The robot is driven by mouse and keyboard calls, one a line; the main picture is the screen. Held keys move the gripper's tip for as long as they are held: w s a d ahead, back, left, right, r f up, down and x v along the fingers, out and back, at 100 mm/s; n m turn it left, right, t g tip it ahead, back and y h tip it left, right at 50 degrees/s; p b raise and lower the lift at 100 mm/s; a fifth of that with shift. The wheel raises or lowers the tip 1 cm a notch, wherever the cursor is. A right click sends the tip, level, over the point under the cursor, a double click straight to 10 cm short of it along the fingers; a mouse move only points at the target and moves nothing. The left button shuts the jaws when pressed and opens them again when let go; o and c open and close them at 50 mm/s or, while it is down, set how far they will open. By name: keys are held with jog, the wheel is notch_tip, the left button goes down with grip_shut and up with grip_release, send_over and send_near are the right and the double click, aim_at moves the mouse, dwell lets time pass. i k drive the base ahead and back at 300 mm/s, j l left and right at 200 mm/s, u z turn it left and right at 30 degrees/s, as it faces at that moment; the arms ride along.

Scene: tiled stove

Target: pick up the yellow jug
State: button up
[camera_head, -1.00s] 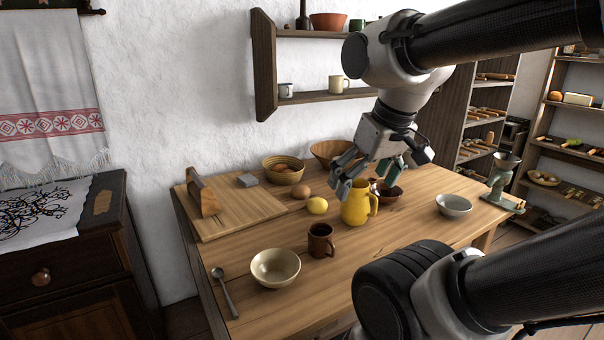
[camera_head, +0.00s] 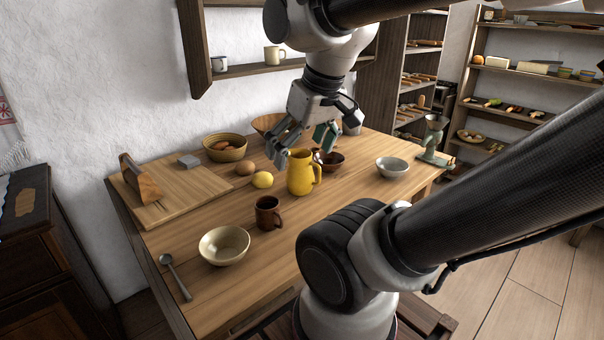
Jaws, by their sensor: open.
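The yellow jug (camera_head: 300,174) stands upright on the wooden table, with its handle to the right. My gripper (camera_head: 299,150) is open and empty, pointing down, with its fingers at and above the jug's rim in the picture. The left finger shows left of the jug's top and the other to the right. I cannot tell from this view whether the fingers touch the jug or how far apart in depth they are.
A cream bowl (camera_head: 224,245), a pale bowl (camera_head: 392,167) and a spoon (camera_head: 175,277) lie further off. A cutting board (camera_head: 185,188) lies left.

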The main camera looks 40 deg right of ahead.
aim_at(299, 179)
jog(key=l+u, duration=0.1)
jog(key=l, duration=0.4)
jog(key=l+u, duration=0.1)
jog(key=l, duration=0.35)
jog(key=l+u, duration=0.1)
jog(key=l, duration=0.4)
jog(key=k+l+u, duration=0.1)
jog(key=l, duration=0.35)
jog(key=k+l, duration=0.1)
jog(key=l, duration=0.4)
jog(key=k+l+u, duration=0.15)
jog(key=l, duration=0.3)
jog(key=l+u, duration=0.1)
jog(key=l, duration=0.4)
